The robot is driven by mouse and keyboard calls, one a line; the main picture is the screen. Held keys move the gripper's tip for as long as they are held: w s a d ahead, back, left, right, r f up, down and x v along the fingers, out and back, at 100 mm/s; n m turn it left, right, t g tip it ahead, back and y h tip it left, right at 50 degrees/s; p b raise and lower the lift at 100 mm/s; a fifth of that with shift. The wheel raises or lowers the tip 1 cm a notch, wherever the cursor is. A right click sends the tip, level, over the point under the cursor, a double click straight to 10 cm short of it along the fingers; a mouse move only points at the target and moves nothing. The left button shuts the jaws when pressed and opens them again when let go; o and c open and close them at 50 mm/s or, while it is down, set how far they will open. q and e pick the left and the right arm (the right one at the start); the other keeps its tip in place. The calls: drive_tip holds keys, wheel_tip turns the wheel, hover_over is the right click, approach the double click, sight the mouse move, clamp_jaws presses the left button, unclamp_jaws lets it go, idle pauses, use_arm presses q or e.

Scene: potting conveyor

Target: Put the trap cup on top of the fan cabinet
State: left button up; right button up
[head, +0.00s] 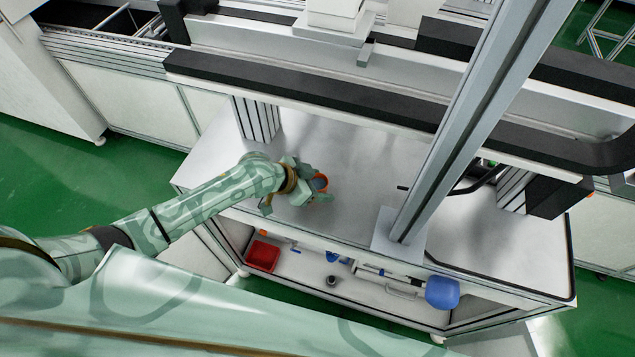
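A small orange-red cup (321,182) with a grey-blue inside is over the white worktop, at the end of my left arm. It may be the trap cup. My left gripper (311,181) has its fingers around or right beside this cup. The arm's end hides part of the cup, and I cannot tell whether the fingers press on it or whether it stands on the worktop. I cannot pick out for sure which thing is the fan cabinet. My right gripper is not in view.
A metal post (452,150) rises from the worktop (350,165), right of the gripper. A black-edged conveyor rail (300,95) runs behind. The lower shelf holds a red bin (263,256), a small dark cup (331,281) and a blue rounded thing (442,292). The worktop around the gripper is mostly clear.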

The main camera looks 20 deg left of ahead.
use_arm(q)
drive_tip(key=shift+r, duration=0.25)
drive_tip(key=p+v, duration=0.3)
drive_tip(key=v, duration=0.9)
